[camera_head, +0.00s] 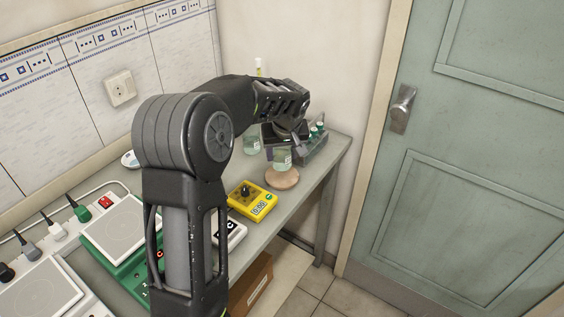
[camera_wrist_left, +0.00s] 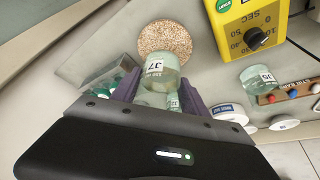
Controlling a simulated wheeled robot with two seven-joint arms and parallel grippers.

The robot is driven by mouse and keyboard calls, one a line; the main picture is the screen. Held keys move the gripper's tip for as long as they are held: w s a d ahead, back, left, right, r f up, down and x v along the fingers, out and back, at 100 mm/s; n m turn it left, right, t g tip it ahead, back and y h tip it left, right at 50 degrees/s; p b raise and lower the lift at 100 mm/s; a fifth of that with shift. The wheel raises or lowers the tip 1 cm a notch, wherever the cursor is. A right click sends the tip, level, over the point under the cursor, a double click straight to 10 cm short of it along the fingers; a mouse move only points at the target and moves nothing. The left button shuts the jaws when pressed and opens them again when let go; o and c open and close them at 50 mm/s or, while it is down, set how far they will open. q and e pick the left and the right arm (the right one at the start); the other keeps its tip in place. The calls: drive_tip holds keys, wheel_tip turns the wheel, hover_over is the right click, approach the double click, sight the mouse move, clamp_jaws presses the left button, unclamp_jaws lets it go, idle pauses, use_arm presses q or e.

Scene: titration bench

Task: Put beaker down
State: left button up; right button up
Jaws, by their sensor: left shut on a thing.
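A clear glass beaker with a white label (camera_head: 282,157) is held in my left gripper (camera_head: 290,140), near the far right end of the bench. In the left wrist view the beaker (camera_wrist_left: 160,68) sits between the purple fingers (camera_wrist_left: 158,92), which are shut on it. A round cork mat (camera_head: 282,179) lies on the bench, just below the beaker in the head view; it also shows in the wrist view (camera_wrist_left: 165,36). I cannot tell whether beaker and mat touch. A second labelled beaker (camera_head: 251,145) stands to the left. My right gripper is not in view.
A yellow timer (camera_head: 252,201) stands in front of the mat. A grey rack with green-capped bottles (camera_head: 316,140) is close behind the gripper, near the bench's end. A green-based device with a white plate (camera_head: 120,232) is at left. The bench's right edge is close to the mat.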

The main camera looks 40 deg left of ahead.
sight(282, 163)
use_arm(q)
drive_tip(key=shift+f, duration=1.85)
drive_tip(key=shift+f, duration=0.1)
drive_tip(key=o, duration=1.5)
drive_tip(key=b+v, duration=0.1)
drive_tip(key=v, duration=1.1)
drive_tip(key=shift+a, duration=0.1)
